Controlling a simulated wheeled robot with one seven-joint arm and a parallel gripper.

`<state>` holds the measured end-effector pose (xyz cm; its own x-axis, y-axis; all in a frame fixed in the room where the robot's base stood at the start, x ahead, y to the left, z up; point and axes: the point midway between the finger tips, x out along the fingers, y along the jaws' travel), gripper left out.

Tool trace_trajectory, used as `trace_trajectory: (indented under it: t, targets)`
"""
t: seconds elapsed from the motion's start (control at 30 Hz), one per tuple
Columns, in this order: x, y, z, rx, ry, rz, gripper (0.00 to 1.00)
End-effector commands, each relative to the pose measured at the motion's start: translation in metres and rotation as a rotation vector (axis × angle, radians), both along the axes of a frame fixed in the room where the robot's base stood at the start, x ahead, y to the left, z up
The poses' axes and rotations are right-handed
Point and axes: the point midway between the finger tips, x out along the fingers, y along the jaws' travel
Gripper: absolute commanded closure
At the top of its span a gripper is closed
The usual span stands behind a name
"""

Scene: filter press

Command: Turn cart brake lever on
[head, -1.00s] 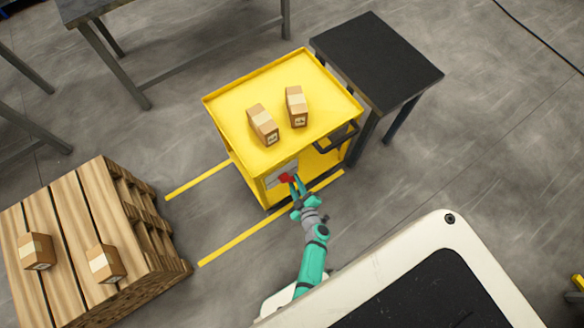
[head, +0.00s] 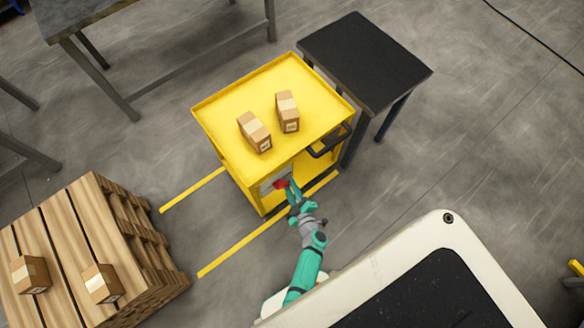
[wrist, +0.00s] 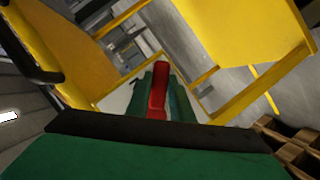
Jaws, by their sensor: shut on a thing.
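The yellow cart (head: 272,95) stands in the middle of the head view with two cartons on its top tray. The red brake lever (head: 280,184) is low on the cart's near side, by a grey plate. My gripper (head: 291,189) reaches it from the near side and is shut on the lever. In the wrist view the red lever (wrist: 159,88) stands between my green fingers (wrist: 160,98), with its upper end showing above them. The fingers hide part of the lever, and its exact setting is hard to tell.
A black-topped table (head: 366,58) stands close to the cart's right side, near its black handle (head: 330,142). A wooden pallet (head: 75,235) with two cartons is at the lower left. Yellow floor lines (head: 240,247) run beside the cart. Open floor lies right.

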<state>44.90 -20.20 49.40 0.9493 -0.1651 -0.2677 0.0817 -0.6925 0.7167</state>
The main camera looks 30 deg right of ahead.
Motion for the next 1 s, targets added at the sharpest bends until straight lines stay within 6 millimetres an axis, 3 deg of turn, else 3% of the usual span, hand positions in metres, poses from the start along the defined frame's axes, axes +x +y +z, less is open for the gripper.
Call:
trace_trajectory:
  t: [0.13,0.17,0.23,0.67,1.0]
  targets:
    - [0.002,-0.004,0.003,-0.008,-0.004,-0.001,1.0]
    - [0.002,-0.004,0.003,-0.008,-0.004,-0.001,0.75]
    - [0.002,-0.004,0.003,-0.007,-0.003,-0.001,0.61]
    - [-0.009,0.0,0.004,-0.003,-0.002,-0.002,0.61]
    - [-0.067,0.01,0.02,-0.002,-0.001,-0.002,0.61]
